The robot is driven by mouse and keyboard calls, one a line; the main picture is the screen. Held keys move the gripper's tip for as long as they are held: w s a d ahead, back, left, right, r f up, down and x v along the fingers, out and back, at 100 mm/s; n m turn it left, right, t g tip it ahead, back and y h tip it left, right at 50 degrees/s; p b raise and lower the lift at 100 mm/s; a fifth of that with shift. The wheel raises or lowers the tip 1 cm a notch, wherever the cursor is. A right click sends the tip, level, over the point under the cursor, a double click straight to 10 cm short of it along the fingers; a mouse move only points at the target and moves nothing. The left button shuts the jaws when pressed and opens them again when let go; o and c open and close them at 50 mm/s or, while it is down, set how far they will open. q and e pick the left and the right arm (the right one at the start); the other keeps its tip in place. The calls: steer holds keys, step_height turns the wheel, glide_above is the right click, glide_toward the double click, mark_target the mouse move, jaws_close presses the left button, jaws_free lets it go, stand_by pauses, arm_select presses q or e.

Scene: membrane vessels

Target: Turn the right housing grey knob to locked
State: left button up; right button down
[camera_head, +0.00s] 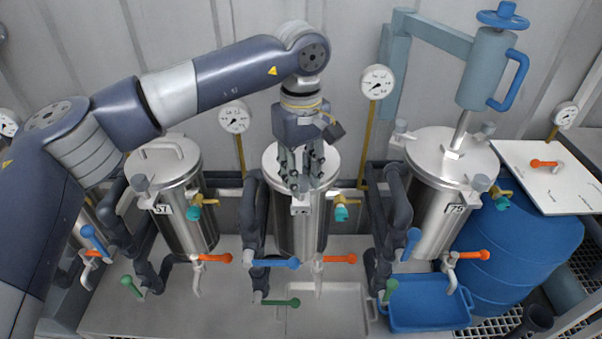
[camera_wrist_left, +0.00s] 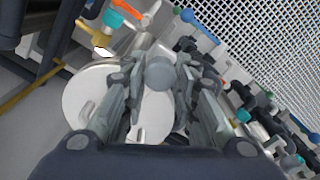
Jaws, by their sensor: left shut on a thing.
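Three steel housings stand in a row in the head view: the left one (camera_head: 187,228), the middle one (camera_head: 290,235) and the right one (camera_head: 430,220), which bears a number plate. My left gripper (camera_head: 304,186) points down over the front of the middle housing's lid. In the left wrist view its fingers (camera_wrist_left: 162,100) are around a grey knob (camera_wrist_left: 160,72) and shut on it. The fingers hide that knob in the head view. My right gripper is out of view.
Gauges on yellow pipes (camera_head: 377,82) rise behind the housings. Dark pipes (camera_head: 388,215) run between them. Blue, orange and green levers (camera_head: 275,263) stick out low in front. A blue-handled lifting arm (camera_head: 487,65) stands over the right housing. A blue tub (camera_head: 430,305) sits below it.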

mark_target(301, 178)
arm_select(q)
steer(key=o, duration=1.1)
steer(key=shift+r, duration=0.1)
step_height(301, 178, up, 12)
steer(key=shift+f, duration=0.1)
